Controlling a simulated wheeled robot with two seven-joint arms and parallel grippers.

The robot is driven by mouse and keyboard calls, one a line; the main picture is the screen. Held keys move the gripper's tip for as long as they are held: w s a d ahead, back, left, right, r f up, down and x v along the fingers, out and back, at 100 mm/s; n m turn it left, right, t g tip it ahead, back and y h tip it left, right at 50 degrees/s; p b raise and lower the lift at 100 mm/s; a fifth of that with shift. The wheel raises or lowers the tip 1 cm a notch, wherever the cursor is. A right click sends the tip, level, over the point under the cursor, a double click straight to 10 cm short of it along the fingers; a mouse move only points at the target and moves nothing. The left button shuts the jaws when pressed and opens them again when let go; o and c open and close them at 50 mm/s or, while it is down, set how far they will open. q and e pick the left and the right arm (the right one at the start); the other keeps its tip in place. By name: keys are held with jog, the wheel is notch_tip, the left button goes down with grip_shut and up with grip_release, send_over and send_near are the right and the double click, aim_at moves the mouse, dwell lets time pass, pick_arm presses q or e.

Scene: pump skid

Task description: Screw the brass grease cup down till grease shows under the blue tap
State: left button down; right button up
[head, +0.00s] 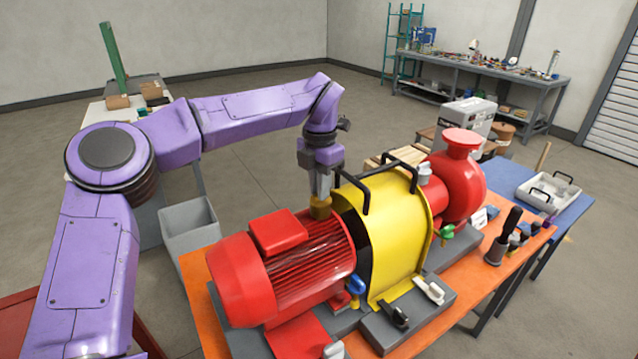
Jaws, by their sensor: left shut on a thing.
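The brass grease cup (320,208) is at the top of the red motor's (290,265) far right end, beside the yellow guard (398,225). My left gripper (320,193) points straight down and is shut on the cup from above. The cup's lower part and its seat are hidden behind the motor's ribs. The blue tap (355,285) is low on the near side, between the motor and the yellow guard. I cannot make out any grease under it at this size. My right gripper is not in view.
The guard's black handles (363,190) stand close right of my left gripper. A red pump (455,185) with a green tap (446,231) is further right. A grey bin (190,232) stands left.

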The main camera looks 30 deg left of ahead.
pick_arm(q)
jog(key=shift+r, duration=0.1)
jog(key=c, duration=1.2)
grip_release()
jog(key=shift+w, duration=0.1)
jog(key=shift+o, duration=0.4)
jog(key=shift+w+d, duration=0.1)
jog(key=shift+w, duration=0.05)
notch_tip(320, 180, up, 10)
jog(key=shift+r, duration=0.15)
